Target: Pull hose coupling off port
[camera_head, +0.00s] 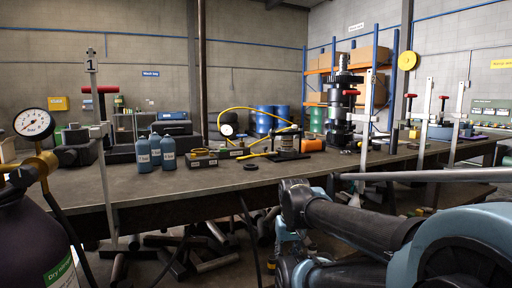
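A yellow hose (257,109) arcs over the bench near a small pump-like unit (287,146) with a yellow handle. I cannot make out which fitting is the coupling or the port. At the left edge, a dark cylinder (38,245) with a green label carries a brass fitting (42,163) and a white dial gauge (34,124); a black hose (72,240) hangs down from it. My arm fills the lower right, in front of the bench. I cannot see my gripper's fingers.
Dark bars (215,262) lie below. The bench's front middle is mostly clear.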

